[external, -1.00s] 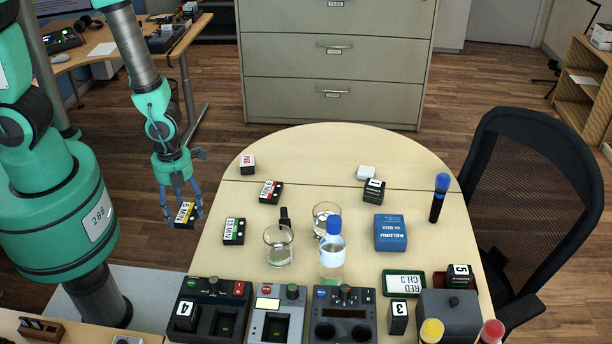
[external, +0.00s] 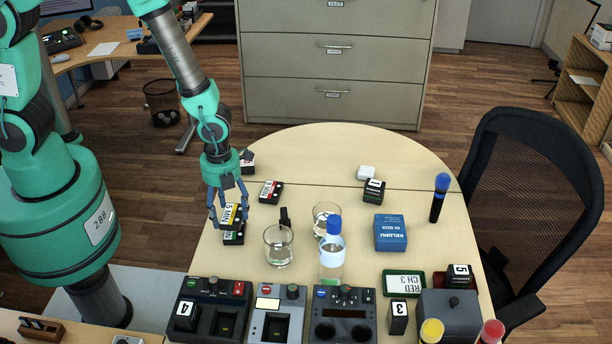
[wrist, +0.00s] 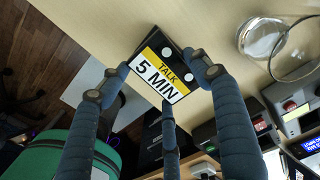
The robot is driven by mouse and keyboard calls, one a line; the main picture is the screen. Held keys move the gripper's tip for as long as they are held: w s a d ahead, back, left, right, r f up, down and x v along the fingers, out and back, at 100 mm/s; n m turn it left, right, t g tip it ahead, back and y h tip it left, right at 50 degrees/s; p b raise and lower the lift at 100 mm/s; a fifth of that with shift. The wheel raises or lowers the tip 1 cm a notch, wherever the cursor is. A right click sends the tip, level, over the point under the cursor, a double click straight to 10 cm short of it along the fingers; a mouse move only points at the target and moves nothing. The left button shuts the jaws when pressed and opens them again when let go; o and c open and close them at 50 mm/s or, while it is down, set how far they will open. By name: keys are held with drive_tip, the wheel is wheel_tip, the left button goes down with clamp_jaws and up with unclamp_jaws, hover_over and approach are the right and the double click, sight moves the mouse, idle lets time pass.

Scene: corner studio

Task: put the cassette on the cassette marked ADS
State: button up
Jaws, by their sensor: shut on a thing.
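My gripper (external: 229,219) is shut on a cassette (external: 231,213) with a yellow-and-white label. In the wrist view the held cassette (wrist: 160,72) reads "TALK 5 MIN", between my fingers (wrist: 153,85). It appears directly over a green-labelled cassette (external: 233,238) at the table's left side and partly covers it; I cannot tell whether they touch. A red-labelled cassette (external: 270,191) lies behind and to the right. Another red-and-white one (external: 248,167) lies farther back, partly behind my gripper. I cannot read "ADS" on any of them.
A glass (external: 279,252) stands just right of my gripper, with a second glass (external: 325,209) and a water bottle (external: 332,262) beyond. A blue box (external: 390,233) lies farther right. Control units (external: 208,308) line the front edge. The table's back is mostly clear.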

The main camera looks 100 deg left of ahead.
sight(228, 214)
drive_tip(key=shift+f+b, duration=0.5)
drive_tip(key=shift+f, duration=1.25)
drive_tip(key=shift+f, duration=0.15)
drive_tip(key=o, duration=1.2)
wheel_tip(228, 214, up, 12)
drive_tip(key=p, duration=0.2)
drive_tip(key=shift+p, duration=0.3)
drive_tip(key=shift+r, duration=0.2)
